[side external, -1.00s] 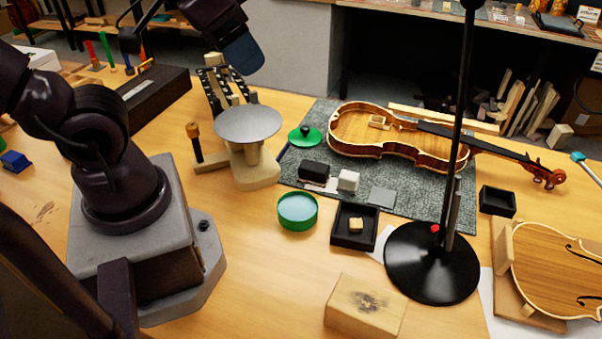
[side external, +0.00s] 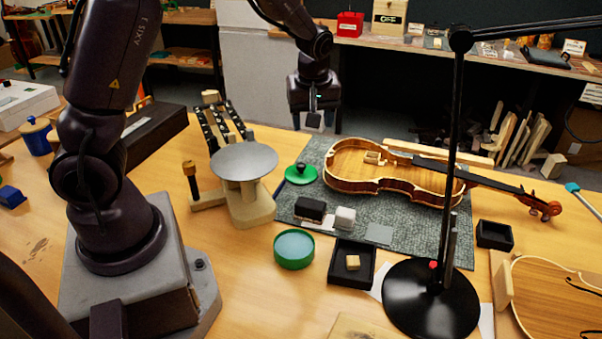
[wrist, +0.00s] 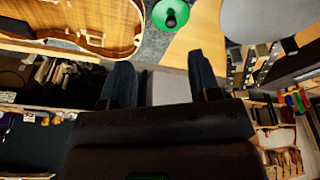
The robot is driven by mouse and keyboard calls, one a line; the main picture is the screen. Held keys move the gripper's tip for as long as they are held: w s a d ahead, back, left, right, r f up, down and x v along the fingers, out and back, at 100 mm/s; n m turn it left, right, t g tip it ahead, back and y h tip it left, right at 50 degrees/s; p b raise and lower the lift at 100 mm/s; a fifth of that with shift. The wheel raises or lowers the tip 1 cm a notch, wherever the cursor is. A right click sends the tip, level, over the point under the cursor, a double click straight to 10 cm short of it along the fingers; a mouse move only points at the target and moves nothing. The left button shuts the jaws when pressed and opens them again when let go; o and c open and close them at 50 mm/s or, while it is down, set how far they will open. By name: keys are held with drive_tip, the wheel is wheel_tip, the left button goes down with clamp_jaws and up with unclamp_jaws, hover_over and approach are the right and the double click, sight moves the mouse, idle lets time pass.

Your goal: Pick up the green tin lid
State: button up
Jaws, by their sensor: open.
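The green tin lid (side external: 301,174) lies on the grey mat near its back left corner, with a dark knob on top. In the wrist view the lid (wrist: 170,13) is at the top edge, partly cut off. A green round tin (side external: 294,249) stands on the wood in front of the mat. My gripper (side external: 315,122) hangs above and behind the lid, clear of it, past the bench's back edge. In the wrist view my gripper (wrist: 161,75) has its two fingers spread, with nothing between them.
A violin body (side external: 385,170) lies right of the lid on the mat (side external: 425,226). A round grey plate on a stand (side external: 244,161) is to the left. Dark and white blocks sit in front of the lid. A black lamp (side external: 431,295) rises at the right.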

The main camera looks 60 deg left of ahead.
drive_tip(key=w+a+f+n+g+y, duration=0.1)
drive_tip(key=w+a+f+n+y, duration=0.15)
drive_tip(key=a+f, duration=0.3)
hover_over(301, 164)
drive_tip(key=d, duration=0.3)
drive_tip(key=shift+n+h, duration=0.25)
drive_tip(key=f, duration=0.7)
drive_tip(key=shift+s+a, duration=0.15)
drive_tip(key=shift+s, duration=0.1)
drive_tip(key=x, duration=0.6)
drive_tip(key=shift+w+a+f, duration=0.1)
drive_tip(key=shift+w+f, duration=0.1)
drive_tip(key=shift+f, duration=0.05)
drive_tip(key=c, duration=1)
